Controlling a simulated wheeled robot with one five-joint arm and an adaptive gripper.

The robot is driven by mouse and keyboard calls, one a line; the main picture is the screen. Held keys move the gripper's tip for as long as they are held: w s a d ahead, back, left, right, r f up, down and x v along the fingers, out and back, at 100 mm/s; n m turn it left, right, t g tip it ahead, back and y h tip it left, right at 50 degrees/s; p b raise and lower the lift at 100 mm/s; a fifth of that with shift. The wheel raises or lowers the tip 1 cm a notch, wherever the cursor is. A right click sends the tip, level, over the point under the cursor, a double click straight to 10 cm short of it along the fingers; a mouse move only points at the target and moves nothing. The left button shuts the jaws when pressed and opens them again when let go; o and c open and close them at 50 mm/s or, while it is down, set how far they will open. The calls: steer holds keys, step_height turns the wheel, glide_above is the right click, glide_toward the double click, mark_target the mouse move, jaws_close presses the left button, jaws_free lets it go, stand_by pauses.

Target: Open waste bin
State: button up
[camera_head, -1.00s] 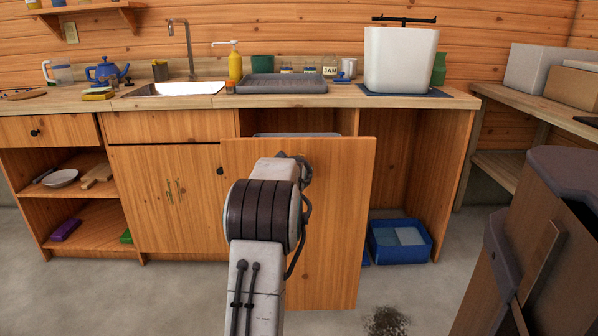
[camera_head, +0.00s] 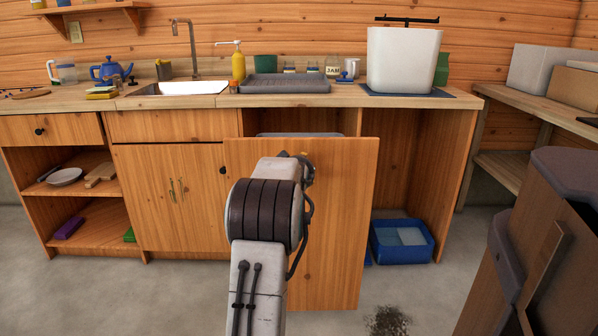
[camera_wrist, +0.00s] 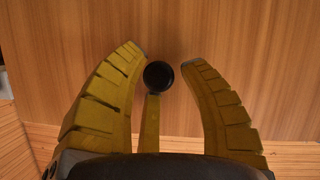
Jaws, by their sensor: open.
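The waste bin's wooden pull-out front (camera_head: 335,225) stands forward of the counter cabinets, and the bin's grey rim (camera_head: 300,134) shows just behind its top edge. In the wrist view a round black knob (camera_wrist: 158,76) sits on a wooden face (camera_wrist: 240,50). My gripper (camera_wrist: 167,68) is open, with yellow fingers to the left and right of the knob and another finger below it. I cannot tell whether any finger touches the knob. In the head view my arm hides most of my gripper; a bit of yellow shows near the front's top edge.
A wooden counter (camera_head: 150,100) with a sink (camera_head: 182,88) and a white container (camera_head: 402,60) runs behind. A blue tray (camera_head: 402,242) lies on the floor right of the front. A dark brown cabinet-like object (camera_head: 545,235) stands at right. Floor at left is clear.

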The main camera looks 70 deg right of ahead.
steer(key=v, duration=1.1)
steer(key=shift+a, duration=0.3)
steer(key=shift+r, duration=0.15)
steer(key=w+a+r+n+t+y+p, duration=0.1)
steer(key=w+a+r+n+y+p, duration=0.1)
steer(key=w+a+r+p, duration=0.6)
steer(key=w+a+r+n+t+y+p, duration=0.1)
steer(key=w+a+n+t+y+p, duration=0.25)
steer(key=a, duration=0.85)
steer(key=w+a+r+n+g+y+p, duration=0.1)
steer(key=w+a+r+y+p, duration=0.1)
steer(key=w+a+r+p, duration=0.5)
steer(key=s+a+r+n+y+p, duration=0.1)
steer(key=s+a+r+y+p, duration=0.1)
steer(key=a+p, duration=0.5)
steer(key=s+a+r+n+y+p, duration=0.1)
steer(key=a+r+n+y+p, duration=0.15)
steer(key=a, duration=0.75)
steer(key=s+a+r+n+g+y+p, duration=0.1)
steer(key=s+a+r+n+g+p, duration=0.1)
steer(key=s+a+p, duration=0.7)
steer(key=shift+s+a+r+g+p, duration=0.3)
steer(key=shift+s+a+r+g, duration=0.25)
steer(key=shift+a+r, duration=0.5)
